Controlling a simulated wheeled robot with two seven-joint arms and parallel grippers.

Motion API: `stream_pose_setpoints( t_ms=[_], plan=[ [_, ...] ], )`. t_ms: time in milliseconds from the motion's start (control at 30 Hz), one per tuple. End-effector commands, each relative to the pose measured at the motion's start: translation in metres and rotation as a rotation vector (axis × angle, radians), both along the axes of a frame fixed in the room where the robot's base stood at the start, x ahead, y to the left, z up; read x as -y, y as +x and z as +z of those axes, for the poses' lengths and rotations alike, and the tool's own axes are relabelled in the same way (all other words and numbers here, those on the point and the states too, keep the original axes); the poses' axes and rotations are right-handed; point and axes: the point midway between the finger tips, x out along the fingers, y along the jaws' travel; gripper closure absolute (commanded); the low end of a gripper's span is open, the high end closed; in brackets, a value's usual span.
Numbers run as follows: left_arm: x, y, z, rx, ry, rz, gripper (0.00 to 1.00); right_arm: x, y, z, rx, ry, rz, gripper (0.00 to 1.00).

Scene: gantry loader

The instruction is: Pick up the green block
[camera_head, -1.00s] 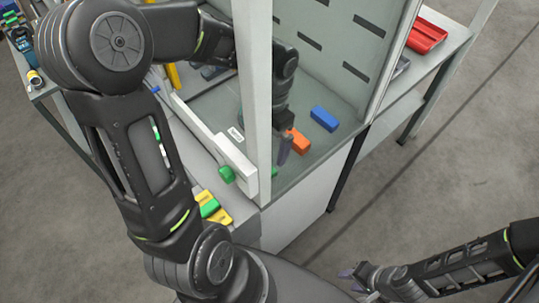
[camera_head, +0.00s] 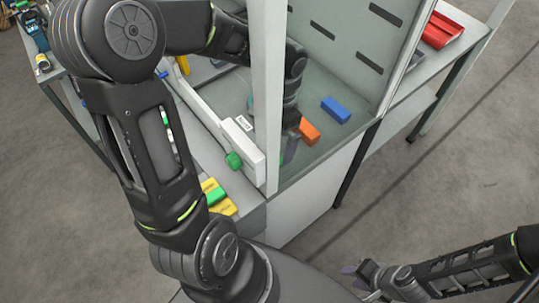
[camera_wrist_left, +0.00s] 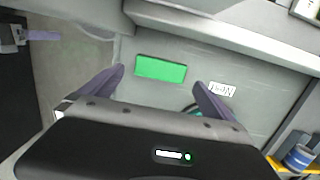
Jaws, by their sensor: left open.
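The green block (camera_wrist_left: 160,68) lies flat on the grey floor of the machine in the left wrist view. My left gripper (camera_wrist_left: 159,78) is open, with one dark purple finger to each side of the block and nothing held. How far above the block it is, I cannot tell. In the head view my left gripper (camera_head: 290,148) is inside the machine behind the pale post, beside the orange block (camera_head: 309,131); the green block is hidden there. My right gripper (camera_head: 360,281) is low at the right, outside the machine; its finger gap is unclear.
A blue block (camera_head: 335,109) lies beyond the orange one. The pale post (camera_head: 267,100) and a white bar with a green knob (camera_head: 233,160) stand close to my left arm. Yellow and green pieces (camera_head: 216,196) lie outside on the ledge. A red tray (camera_head: 440,30) is at the back right.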

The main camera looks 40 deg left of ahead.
Motion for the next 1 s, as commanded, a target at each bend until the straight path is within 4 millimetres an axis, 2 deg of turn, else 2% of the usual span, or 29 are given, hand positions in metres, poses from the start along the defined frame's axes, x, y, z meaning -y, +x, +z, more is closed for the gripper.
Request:
stream_pose_setpoints(
  t_ms=[33, 100, 200, 300, 933, 1000],
  plan=[
    [-0.001, -0.002, -0.013, -0.001, -0.001, 0.001, 0.00, 0.000, 0.001, -0.010, 0.002, 0.002, 0.001, 0.64],
    [-0.002, -0.004, -0.024, -0.002, 0.000, 0.001, 0.00, -0.001, 0.002, -0.018, 0.005, 0.003, 0.000, 0.64],
    [-0.002, -0.006, -0.039, -0.002, 0.000, -0.001, 0.00, -0.001, 0.003, -0.028, 0.009, 0.007, 0.002, 0.64],
    [-0.002, -0.007, -0.045, 0.000, 0.000, -0.001, 0.00, -0.002, 0.004, -0.031, 0.012, 0.008, 0.003, 0.64],
    [-0.003, -0.007, -0.044, -0.001, 0.000, 0.000, 0.00, -0.002, 0.004, -0.029, 0.012, 0.008, 0.003, 0.64],
    [-0.003, -0.007, -0.044, -0.001, 0.000, 0.000, 0.06, -0.002, 0.004, -0.029, 0.012, 0.008, 0.003, 0.64]
  ],
)
